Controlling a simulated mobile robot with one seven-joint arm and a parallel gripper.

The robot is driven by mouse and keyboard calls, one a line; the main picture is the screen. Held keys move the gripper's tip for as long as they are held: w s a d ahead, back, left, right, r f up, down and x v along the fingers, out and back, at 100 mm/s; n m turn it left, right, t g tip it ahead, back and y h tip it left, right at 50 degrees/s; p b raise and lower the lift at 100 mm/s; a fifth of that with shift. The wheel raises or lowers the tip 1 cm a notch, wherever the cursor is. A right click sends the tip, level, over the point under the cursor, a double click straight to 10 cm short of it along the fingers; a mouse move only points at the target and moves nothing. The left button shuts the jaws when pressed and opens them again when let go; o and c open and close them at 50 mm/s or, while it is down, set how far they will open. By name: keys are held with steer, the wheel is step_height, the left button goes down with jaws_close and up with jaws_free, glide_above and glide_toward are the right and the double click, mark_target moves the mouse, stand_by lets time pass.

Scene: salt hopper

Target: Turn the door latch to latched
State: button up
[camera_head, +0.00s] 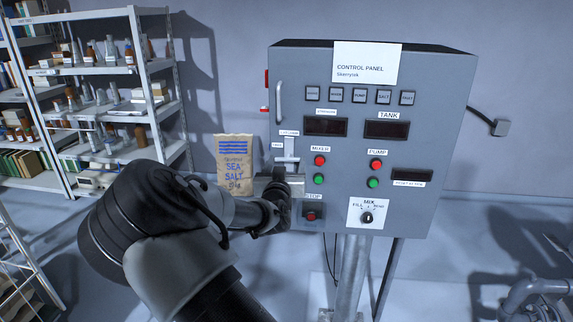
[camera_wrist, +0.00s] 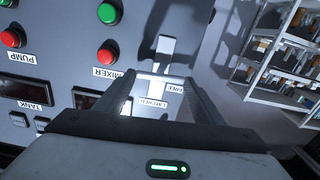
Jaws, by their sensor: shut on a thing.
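The door latch (camera_head: 290,149) is a pale grey piece on the left side of the control panel's front. It also shows in the wrist view (camera_wrist: 165,48). A LATCHED label (camera_head: 289,133) is above it and a FREE label (camera_head: 277,145) is to its left. My gripper (camera_head: 284,175) is at the latch's lower part. In the wrist view my gripper (camera_wrist: 160,79) has its two fingers on either side of a pale bar of the latch, shut on it. My gripper and arm hide part of the latch, so its exact angle is hard to tell.
The grey control panel (camera_head: 440,130) stands on a post. Mixer buttons (camera_head: 319,160) are just right of my gripper, and a red stop button (camera_head: 311,215) is below it. A vertical door handle (camera_head: 280,103) is above. A sea salt bag (camera_head: 235,158) and shelves (camera_head: 110,110) are left.

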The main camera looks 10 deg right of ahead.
steer(key=n+b, duration=0.1)
steer(key=n, duration=0.3)
steer(key=shift+a+f, duration=0.1)
steer(key=shift+f, duration=0.05)
steer(key=n+b, duration=0.1)
steer(key=n, duration=0.3)
steer(key=shift+n, duration=0.3)
steer(key=n+b, duration=0.1)
steer(key=n, duration=0.4)
steer(key=shift+a+f, duration=0.1)
steer(key=shift+f, duration=0.05)
steer(key=shift+n+b, duration=0.45)
steer(key=shift+n, duration=1.35)
steer(key=o, duration=1.1)
steer(key=shift+c, duration=0.2)
steer(key=shift+s, duration=0.1)
steer(key=v, duration=1.7)
steer(key=shift+a, duration=0.15)
